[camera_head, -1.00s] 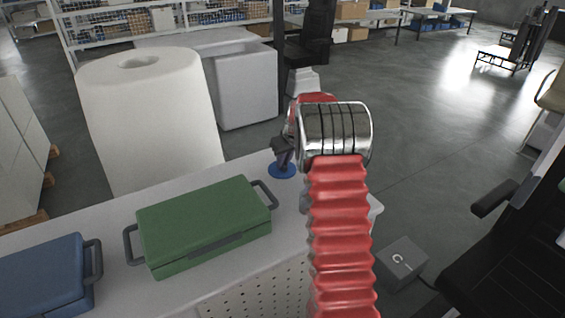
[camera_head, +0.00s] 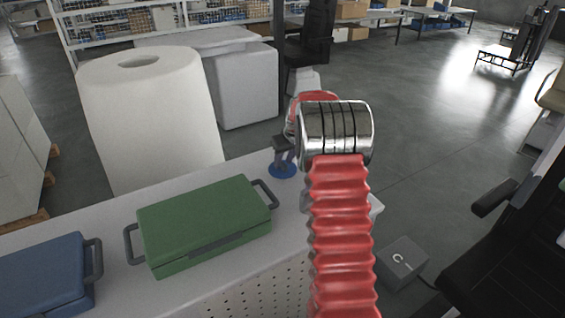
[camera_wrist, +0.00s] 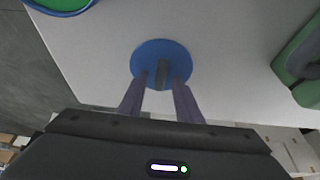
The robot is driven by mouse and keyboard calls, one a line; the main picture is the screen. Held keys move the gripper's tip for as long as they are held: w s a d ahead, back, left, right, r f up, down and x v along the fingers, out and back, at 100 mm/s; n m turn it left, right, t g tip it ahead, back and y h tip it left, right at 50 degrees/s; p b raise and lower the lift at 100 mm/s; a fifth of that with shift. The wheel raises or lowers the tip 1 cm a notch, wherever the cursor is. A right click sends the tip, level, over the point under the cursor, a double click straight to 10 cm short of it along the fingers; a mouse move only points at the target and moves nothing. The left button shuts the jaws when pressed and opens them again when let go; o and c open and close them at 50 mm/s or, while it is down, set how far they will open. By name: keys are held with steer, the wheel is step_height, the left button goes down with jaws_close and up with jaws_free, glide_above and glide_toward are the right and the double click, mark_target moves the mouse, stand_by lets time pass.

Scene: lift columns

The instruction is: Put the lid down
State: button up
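The lid (camera_head: 283,171) is a flat blue disc lying on the white tabletop near its far edge. It also shows in the wrist view (camera_wrist: 150,50), with a grey upright handle at its middle. My gripper (camera_wrist: 161,82) is just over the lid, one finger on each side of the handle. Gaps show between the fingers and the handle, so it is open. In the head view my gripper (camera_head: 283,150) is partly hidden by my red arm.
A green round thing with a blue rim (camera_wrist: 62,8) shows at the wrist view's top left. A large white roll (camera_head: 150,120) stands behind the table.

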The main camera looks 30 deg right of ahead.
steer(key=v, duration=1.1)
steer(key=shift+s+r, duration=0.2)
steer(key=shift+r, duration=0.05)
steer(key=s+a+r, duration=0.5)
steer(key=s+a, duration=0.2)
steer(key=a, duration=0.4)
steer(key=s+a+r, duration=0.6)
steer(key=s+a, duration=0.1)
steer(key=a, duration=0.4)
steer(key=s+a+f, duration=0.2)
steer(key=s+a, duration=0.3)
steer(key=s, duration=0.5)
steer(key=s+a+f+t, duration=0.1)
steer(key=s+a+f, duration=0.1)
steer(key=s+a, duration=0.4)
steer(key=s, duration=0.4)
steer(key=shift+a+f+n, duration=0.2)
steer(key=shift+a+n, duration=0.1)
